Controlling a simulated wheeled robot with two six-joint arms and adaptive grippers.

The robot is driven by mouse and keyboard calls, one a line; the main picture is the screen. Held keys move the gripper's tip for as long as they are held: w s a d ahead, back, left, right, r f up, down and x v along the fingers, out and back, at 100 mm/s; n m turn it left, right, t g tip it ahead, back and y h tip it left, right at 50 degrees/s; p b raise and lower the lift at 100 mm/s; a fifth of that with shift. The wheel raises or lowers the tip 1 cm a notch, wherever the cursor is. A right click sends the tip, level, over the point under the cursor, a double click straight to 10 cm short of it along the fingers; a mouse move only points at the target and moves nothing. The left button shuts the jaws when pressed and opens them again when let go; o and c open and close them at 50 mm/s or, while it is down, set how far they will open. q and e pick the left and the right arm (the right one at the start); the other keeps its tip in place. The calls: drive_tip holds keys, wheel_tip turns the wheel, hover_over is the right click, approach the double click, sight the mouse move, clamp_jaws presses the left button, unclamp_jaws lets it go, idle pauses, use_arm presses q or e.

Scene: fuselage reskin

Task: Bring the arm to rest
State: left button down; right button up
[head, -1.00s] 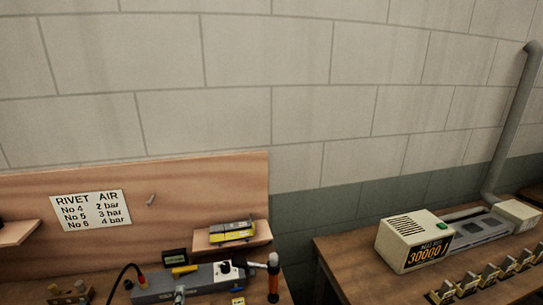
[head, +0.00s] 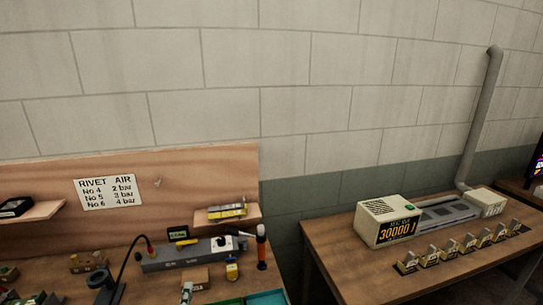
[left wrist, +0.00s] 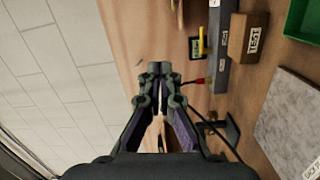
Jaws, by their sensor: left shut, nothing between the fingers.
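My left gripper (head: 187,290) shows only as grey fingertips at the bottom edge of the head view, in front of the rivet bench. In the left wrist view, its two fingers (left wrist: 160,70) meet at the tips, shut, with nothing between them. The fingers point towards the wooden back panel (left wrist: 125,25) and look clear of the bench items. The rest of the left arm is out of the head view. My right gripper is not in view.
At right, a second bench (head: 335,250) carries a beige counter box (head: 389,224).

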use_arm(q)
drive_tip(key=s+d+f+m+g+h, duration=0.4)
drive_tip(key=s+d+m+g+h, duration=0.4)
drive_tip(key=m, duration=0.7)
drive_tip(key=s+a+f+m+g+y, duration=0.35)
drive_tip(key=s+a+g+y, duration=0.4)
drive_tip(key=s, duration=0.65)
drive_tip(key=s+a+f+h+b, duration=0.1)
drive_tip(key=s+a+f+b, duration=0.15)
drive_tip(key=f, duration=1.45)
drive_tip(key=s+a+f+b, duration=0.15)
drive_tip(key=f+b, duration=0.25)
drive_tip(key=f, duration=1.4)
drive_tip(key=s+a+f+g+b, duration=0.1)
drive_tip(key=s+f+b, duration=0.2)
drive_tip(key=s+f, duration=1.3)
drive_tip(key=shift+s+a+f, duration=0.25)
drive_tip(key=shift+f, duration=0.55)
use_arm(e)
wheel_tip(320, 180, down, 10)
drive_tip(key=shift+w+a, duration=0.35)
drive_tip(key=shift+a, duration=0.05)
